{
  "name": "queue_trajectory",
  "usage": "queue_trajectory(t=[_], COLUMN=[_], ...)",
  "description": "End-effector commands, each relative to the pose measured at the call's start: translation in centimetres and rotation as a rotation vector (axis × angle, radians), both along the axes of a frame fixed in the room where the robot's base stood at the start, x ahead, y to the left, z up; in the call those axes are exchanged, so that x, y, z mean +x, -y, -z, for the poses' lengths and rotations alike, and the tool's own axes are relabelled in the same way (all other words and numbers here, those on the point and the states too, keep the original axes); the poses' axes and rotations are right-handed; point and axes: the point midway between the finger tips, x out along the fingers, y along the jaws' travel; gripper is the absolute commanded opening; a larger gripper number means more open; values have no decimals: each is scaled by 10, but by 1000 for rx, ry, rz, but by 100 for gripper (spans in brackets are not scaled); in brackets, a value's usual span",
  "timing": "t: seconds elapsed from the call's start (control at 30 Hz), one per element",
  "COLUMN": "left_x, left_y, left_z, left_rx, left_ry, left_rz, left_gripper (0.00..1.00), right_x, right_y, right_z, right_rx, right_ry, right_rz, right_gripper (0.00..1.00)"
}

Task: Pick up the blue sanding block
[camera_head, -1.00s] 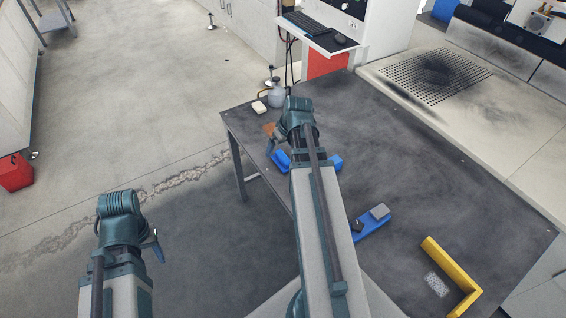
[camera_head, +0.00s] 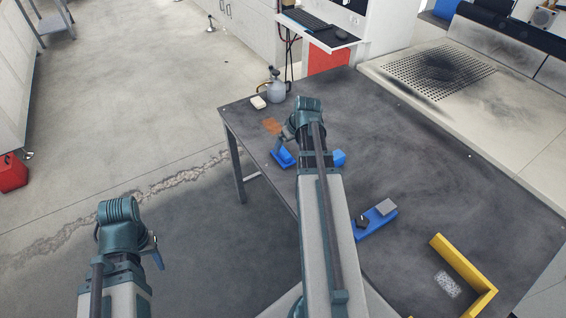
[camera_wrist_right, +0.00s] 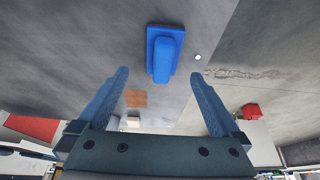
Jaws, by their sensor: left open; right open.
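The blue sanding block (camera_wrist_right: 163,52), a flat base with a raised grip, lies on the dark table beyond my right fingertips in the right wrist view. In the head view, a blue piece that looks like this block (camera_head: 283,158) lies near the table's left edge, just below my right gripper (camera_head: 288,132). My right gripper is open and empty; in the wrist view its fingers (camera_wrist_right: 160,76) stand apart, with the block ahead between their lines and not touched. My left gripper (camera_head: 154,252) is open, off the table at lower left, with its fingers partly hidden.
Another blue piece (camera_head: 339,158) shows right of my forearm, which hides its left part. A blue holder with a grey block (camera_head: 376,221) and a yellow angle piece (camera_head: 466,270) lie nearer.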

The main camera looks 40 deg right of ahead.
Motion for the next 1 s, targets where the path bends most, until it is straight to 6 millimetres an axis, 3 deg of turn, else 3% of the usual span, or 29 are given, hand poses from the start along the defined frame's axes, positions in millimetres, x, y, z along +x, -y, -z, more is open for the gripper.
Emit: queue_trajectory(t=[0.03,0.1,0.47,0.8,1.0], left_x=[0,0,0,0,0], left_y=[0,0,0,0,0], left_z=[13,17,25,63,64], left_rx=[0,0,0,0,0], left_ry=[0,0,0,0,0], left_rz=[0,0,0,1,1], left_gripper=[50,50,50,50,50], right_x=[4,6,11,28,30], right_y=[1,1,0,-1,-1], right_z=[13,17,25,63,64], right_rx=[0,0,-1,-1,-1], right_ry=[0,0,0,0,0], right_rz=[-1,-1,-2,-1,-1], right_gripper=[100,100,100,100,100])
